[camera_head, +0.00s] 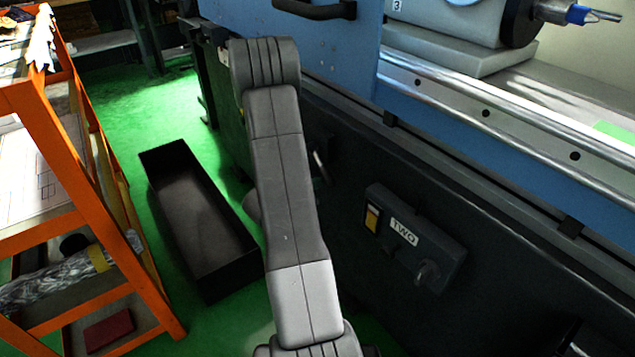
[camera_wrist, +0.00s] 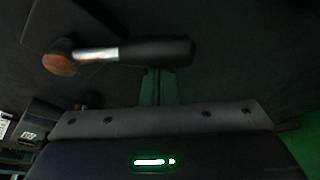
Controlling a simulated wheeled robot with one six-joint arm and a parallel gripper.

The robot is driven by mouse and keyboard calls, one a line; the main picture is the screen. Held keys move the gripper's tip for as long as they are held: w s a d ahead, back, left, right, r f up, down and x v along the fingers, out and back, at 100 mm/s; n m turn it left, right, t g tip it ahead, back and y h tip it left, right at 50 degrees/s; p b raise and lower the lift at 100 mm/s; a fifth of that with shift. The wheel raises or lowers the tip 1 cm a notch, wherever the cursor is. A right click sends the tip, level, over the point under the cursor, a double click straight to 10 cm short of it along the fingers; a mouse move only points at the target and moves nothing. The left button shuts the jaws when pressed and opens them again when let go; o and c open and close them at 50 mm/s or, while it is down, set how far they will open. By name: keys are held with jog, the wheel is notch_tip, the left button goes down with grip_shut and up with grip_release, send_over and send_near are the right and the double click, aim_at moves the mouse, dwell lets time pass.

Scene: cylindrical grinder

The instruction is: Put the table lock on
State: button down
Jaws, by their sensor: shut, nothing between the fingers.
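A lever, which looks like the table lock, shows in the wrist view with a black handle (camera_wrist: 158,51), a bright metal shaft and a round brownish end at the left. It lies almost level in that picture. My gripper (camera_wrist: 159,74) points up at the handle from below, its fingers shut together and empty. The tips are at or just under the handle's lower edge; I cannot tell whether they touch it. In the head view a short bright rod (camera_head: 319,165) on the dark machine front, right of my arm, may be the same lever. My gripper is hidden there behind my arm.
A dark control box (camera_head: 416,236) labelled TWO, with a yellow switch and a knob, juts from the machine front. A black open bin (camera_head: 200,268) stands on the green floor, left of my arm. An orange rack (camera_head: 62,140) is at far left. The blue machine (camera_head: 330,50) rises behind.

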jog(key=shift+s+d+r, duration=0.1)
jog(key=shift+r, duration=0.05)
jog(key=shift+s+d+r+n+g+h+p, duration=0.25)
jog(key=shift+s+r+n+g+p, duration=0.1)
jog(key=shift+r+n+p, duration=0.25)
jog(key=shift+s+d+r+n+g+h+p, duration=0.2)
jog(key=shift+s+r+n+g+p, duration=0.15)
jog(key=shift+r+n+p, duration=0.3)
jog(key=shift+s+d+r+b, duration=0.2)
jog(key=shift+r+b, duration=0.15)
jog(key=shift+r, duration=0.15)
jog(key=shift+f+b, duration=0.55)
send_near(328, 179)
jog(key=shift+s+a+f+b, duration=0.25)
jog(key=shift+a+f+b, duration=0.1)
jog(key=shift+a+f, duration=0.6)
